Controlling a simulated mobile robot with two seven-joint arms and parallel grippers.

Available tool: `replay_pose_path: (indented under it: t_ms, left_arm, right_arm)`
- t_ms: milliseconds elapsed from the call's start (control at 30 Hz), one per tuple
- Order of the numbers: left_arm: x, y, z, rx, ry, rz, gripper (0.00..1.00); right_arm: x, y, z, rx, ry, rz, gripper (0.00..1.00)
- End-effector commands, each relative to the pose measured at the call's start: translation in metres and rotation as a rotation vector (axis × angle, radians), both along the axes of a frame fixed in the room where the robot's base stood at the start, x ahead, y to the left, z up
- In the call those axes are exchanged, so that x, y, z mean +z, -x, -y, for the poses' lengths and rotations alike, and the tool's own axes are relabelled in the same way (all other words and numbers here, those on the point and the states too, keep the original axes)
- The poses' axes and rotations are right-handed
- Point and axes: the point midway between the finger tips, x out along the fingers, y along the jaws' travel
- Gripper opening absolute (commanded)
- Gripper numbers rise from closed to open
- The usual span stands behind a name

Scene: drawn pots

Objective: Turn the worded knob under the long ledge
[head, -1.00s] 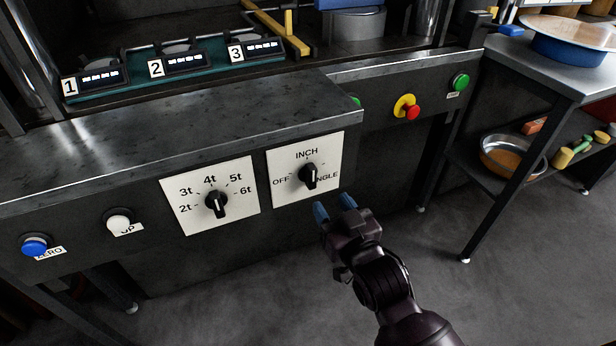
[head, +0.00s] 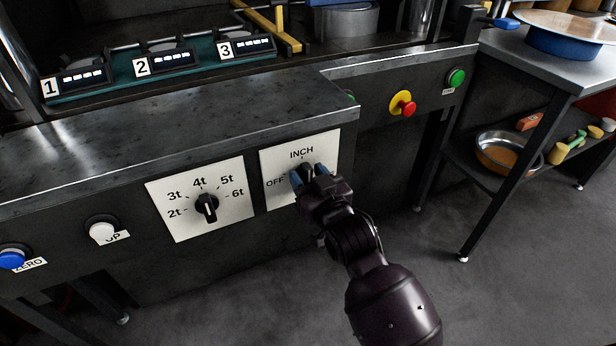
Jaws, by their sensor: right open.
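The worded knob's white plate (head: 331,151) is on the dark front panel under the long metal ledge (head: 180,130). The words INCH and OFF show on it; the right-hand word is hidden behind my gripper. Only a bit of the black knob (head: 306,168) shows between my fingertips. My right gripper (head: 308,176) is open, its blue fingertips in front of the plate, one on each side of the knob as seen here. I cannot tell whether they touch it. My left gripper is not in view.
A knob with tonnage marks (head: 206,208) sits just left on its own plate. A white button (head: 102,230) and a blue button (head: 12,258) are farther left. A red-and-yellow stop button (head: 403,104) and green button (head: 456,78) are to the right. A side table (head: 560,70) stands right.

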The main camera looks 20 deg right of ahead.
Motion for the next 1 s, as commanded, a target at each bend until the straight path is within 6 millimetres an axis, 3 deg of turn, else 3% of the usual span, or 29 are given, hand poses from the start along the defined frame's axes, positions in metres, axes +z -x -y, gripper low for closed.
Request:
replay_pose_path:
  t_ms: [167, 500, 767, 1000]
  left_arm:
    - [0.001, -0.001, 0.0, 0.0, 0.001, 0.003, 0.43]
    - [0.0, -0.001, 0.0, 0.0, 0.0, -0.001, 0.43]
    - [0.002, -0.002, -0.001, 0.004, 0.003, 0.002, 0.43]
    - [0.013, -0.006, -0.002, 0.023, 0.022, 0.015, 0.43]
  right_arm:
    - [0.0, 0.0, 0.0, 0.0, 0.0, 0.0, 0.47]
    - [0.0, 0.0, 0.0, 0.0, 0.0, -0.001, 0.0]
    - [0.002, 0.0, 0.0, 0.0, 0.027, 0.001, 0.0]
    - [0.007, -0.001, -0.002, 0.001, 0.149, 0.01, 0.0]
